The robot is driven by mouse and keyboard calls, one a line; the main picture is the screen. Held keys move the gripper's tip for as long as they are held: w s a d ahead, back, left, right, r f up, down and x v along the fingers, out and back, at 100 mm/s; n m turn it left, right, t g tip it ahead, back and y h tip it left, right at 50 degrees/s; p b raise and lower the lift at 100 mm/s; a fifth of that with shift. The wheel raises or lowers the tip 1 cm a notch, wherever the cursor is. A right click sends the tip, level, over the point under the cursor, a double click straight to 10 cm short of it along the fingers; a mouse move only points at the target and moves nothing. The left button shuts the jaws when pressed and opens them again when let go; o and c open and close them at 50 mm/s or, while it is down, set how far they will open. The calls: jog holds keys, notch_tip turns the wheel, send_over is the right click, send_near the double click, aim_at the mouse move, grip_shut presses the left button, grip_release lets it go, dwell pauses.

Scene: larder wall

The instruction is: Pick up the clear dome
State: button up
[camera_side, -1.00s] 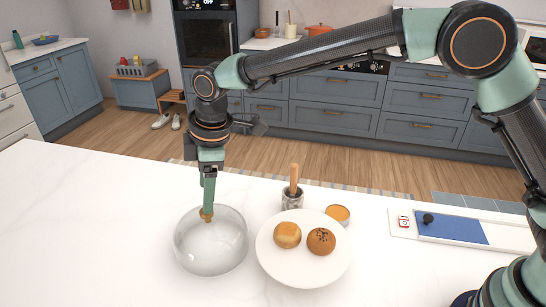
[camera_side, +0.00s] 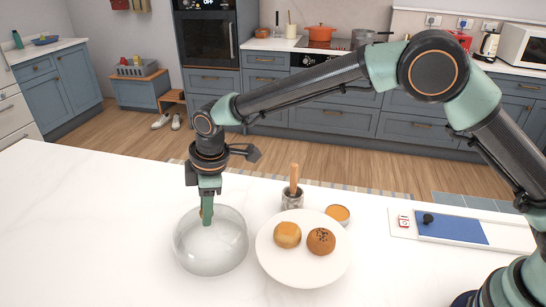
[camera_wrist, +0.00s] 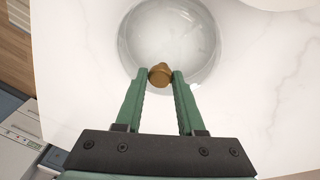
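The clear dome (camera_side: 210,250) is a see-through round cover with a small brown knob on top. It rests on the white worktop, left of the plate. My gripper (camera_side: 206,222) points down over it, with its green fingers on either side of the knob. In the wrist view, the dome (camera_wrist: 168,40) lies beyond the fingertips, and the brown knob fills the gap between the tips of my gripper (camera_wrist: 160,75). The fingers look closed on the knob. In the side view, a finger hides most of the knob.
A white plate (camera_side: 300,272) with two buns stands just right of the dome. Behind it are a small pot with a wooden handle (camera_side: 293,190) and an orange-filled dish (camera_side: 338,214). A blue-and-white board (camera_side: 450,228) lies farther right. The worktop on the left is clear.

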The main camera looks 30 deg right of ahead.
grip_shut()
dwell(1.1)
